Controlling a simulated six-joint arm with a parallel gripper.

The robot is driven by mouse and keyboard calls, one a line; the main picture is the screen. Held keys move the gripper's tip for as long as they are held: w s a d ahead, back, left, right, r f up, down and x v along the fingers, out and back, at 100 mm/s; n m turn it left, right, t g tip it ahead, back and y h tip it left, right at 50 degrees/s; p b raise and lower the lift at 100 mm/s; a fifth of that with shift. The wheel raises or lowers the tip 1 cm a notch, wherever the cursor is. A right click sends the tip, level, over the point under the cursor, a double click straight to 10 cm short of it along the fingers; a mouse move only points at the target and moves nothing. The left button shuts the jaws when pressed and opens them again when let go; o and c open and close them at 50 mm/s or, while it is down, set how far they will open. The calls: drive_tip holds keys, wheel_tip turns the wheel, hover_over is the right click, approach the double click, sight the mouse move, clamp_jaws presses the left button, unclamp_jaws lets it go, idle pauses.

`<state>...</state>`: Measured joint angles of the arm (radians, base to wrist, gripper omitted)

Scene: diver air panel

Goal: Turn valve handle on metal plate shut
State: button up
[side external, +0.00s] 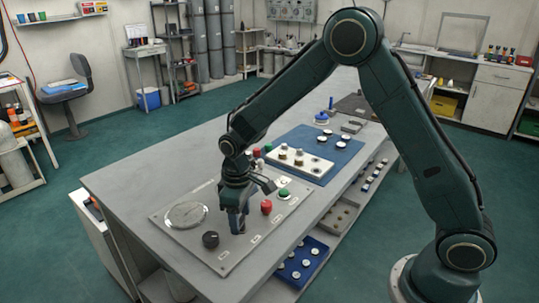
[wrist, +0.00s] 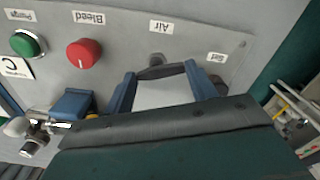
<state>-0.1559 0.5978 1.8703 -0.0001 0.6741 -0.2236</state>
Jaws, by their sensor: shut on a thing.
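The metal plate (side external: 180,236) lies on the bench; its edge also shows in the wrist view (wrist: 120,28). My gripper (side external: 238,228) points down onto it, between a black knob (side external: 210,239) and a red knob (side external: 266,206). In the wrist view my gripper's blue fingers (wrist: 160,72) close around a dark grey valve handle (wrist: 155,68) under the "Air" label. Most of the handle is hidden by the fingers, so its angle cannot be told. The red knob (wrist: 84,54) sits under "Bleed" and a green button (wrist: 26,43) under "Purge".
A round gauge (side external: 187,213) lies on the plate left of my gripper. Behind the plate are a white block with fittings (side external: 300,162) and a blue mat (side external: 340,151). A blue tray of round parts (side external: 302,264) sits on the lower shelf. The bench's left end is clear.

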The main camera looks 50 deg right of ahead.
sight(243, 221)
drive_tip(key=shift+w+m, duration=0.15)
drive_tip(key=shift+m, duration=2.05)
drive_tip(key=o, duration=1)
drive_tip(key=shift+r, duration=0.1)
wheel_tip(243, 221, up, 14)
drive_tip(key=shift+f, duration=0.15)
drive_tip(key=s+d+r+t, duration=0.1)
drive_tip(key=s+d+r, duration=0.1)
drive_tip(key=s+r, duration=0.4)
drive_tip(key=s+d+r+t, duration=0.2)
drive_tip(key=s+d+r, duration=0.1)
drive_tip(key=s, duration=0.4)
drive_tip(key=s+t, duration=0.1)
drive_tip(key=s, duration=0.3)
drive_tip(key=s+d, duration=0.1)
drive_tip(key=s, duration=0.4)
drive_tip(key=s+d+t, duration=0.1)
drive_tip(key=s, duration=0.3)
drive_tip(key=shift+s+f+t, duration=0.25)
drive_tip(key=shift+s+t, duration=0.05)
drive_tip(key=shift+s, duration=0.1)
